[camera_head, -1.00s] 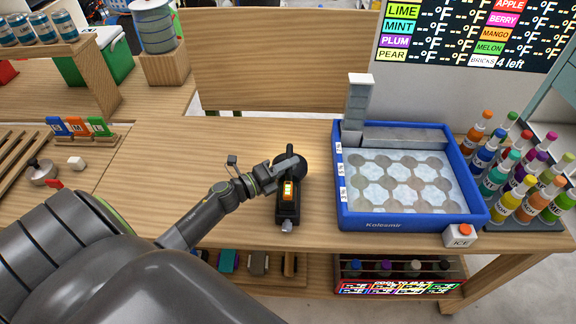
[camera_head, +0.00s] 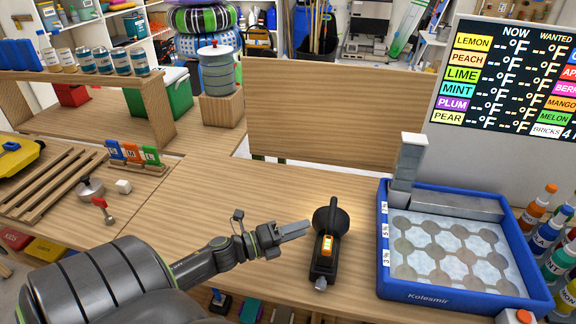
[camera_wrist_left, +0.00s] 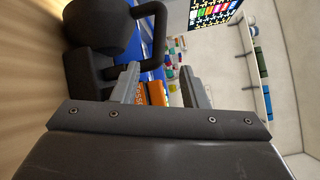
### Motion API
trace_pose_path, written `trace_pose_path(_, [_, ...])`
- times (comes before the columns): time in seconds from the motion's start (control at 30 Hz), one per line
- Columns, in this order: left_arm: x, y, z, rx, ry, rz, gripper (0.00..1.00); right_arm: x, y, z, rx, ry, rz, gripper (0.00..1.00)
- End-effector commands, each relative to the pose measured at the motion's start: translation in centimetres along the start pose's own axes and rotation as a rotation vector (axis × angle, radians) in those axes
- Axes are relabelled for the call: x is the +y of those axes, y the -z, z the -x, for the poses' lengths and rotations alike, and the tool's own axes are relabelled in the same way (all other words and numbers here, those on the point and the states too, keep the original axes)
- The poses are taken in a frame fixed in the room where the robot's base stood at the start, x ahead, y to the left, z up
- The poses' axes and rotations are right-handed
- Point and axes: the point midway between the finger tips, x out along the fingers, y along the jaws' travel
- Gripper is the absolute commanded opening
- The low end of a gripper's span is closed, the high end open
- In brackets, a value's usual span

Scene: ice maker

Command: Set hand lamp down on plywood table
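The black hand lamp (camera_head: 325,246), with an orange-lit panel, stands on the plywood table (camera_head: 200,215), left of the blue tray. It also shows large at the upper left of the left wrist view (camera_wrist_left: 92,40). My left gripper (camera_head: 304,228) is just left of the lamp, with a narrow gap between its fingertips and the lamp in the head view. In the left wrist view the two fingers (camera_wrist_left: 160,72) stand apart with nothing gripped, and the lamp lies to one side of them. My right gripper is not in view.
The blue tray (camera_head: 440,297) with round moulds is right of the lamp, with bottles beyond it. A wooden panel (camera_head: 330,115) rises behind the table. A wooden rack (camera_head: 50,185) and small coloured holders (camera_head: 135,155) are at left. The table's middle left is clear.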

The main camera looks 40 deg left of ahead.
Motion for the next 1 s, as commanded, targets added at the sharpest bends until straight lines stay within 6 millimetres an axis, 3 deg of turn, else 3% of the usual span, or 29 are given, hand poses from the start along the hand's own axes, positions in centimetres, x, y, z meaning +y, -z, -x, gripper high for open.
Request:
trace_pose_path(0.3, [0.1, 0.0, 2.5, 0.0, 0.0, 0.0, 0.4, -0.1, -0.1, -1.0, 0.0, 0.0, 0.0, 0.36])
trace_pose_path(1.0, [0.0, 0.0, 2.7, -0.005, -0.001, 0.005, 0.4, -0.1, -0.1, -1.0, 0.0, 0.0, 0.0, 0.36])
